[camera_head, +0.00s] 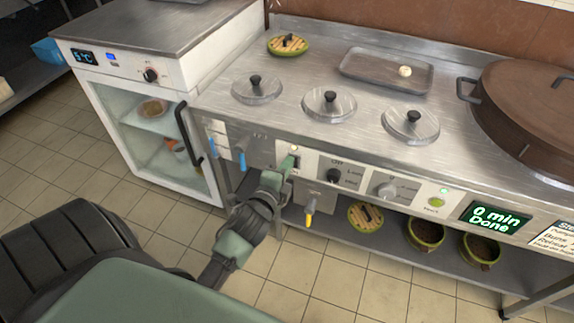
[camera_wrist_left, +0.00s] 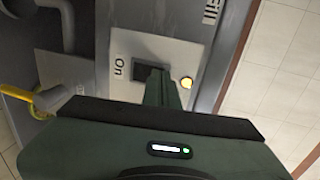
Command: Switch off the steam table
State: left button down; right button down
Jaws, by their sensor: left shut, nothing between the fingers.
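The steam table (camera_head: 310,75) is a long steel counter with a control panel on its front. My left gripper (camera_head: 289,163) is shut and empty, its tip at the left part of that panel. In the left wrist view, the gripper (camera_wrist_left: 162,85) is at a dark rocker switch (camera_wrist_left: 147,74) on a plate marked "On", and its tip partly covers the switch. It looks very close to or touching the switch; I cannot tell which. An indicator lamp (camera_wrist_left: 186,83) beside it glows amber-yellow. My right gripper is not in view.
A yellow-handled tap (camera_head: 310,213) hangs below. A glass-door fridge (camera_head: 150,110) stands left. Pots (camera_head: 425,233) sit on the lower shelf.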

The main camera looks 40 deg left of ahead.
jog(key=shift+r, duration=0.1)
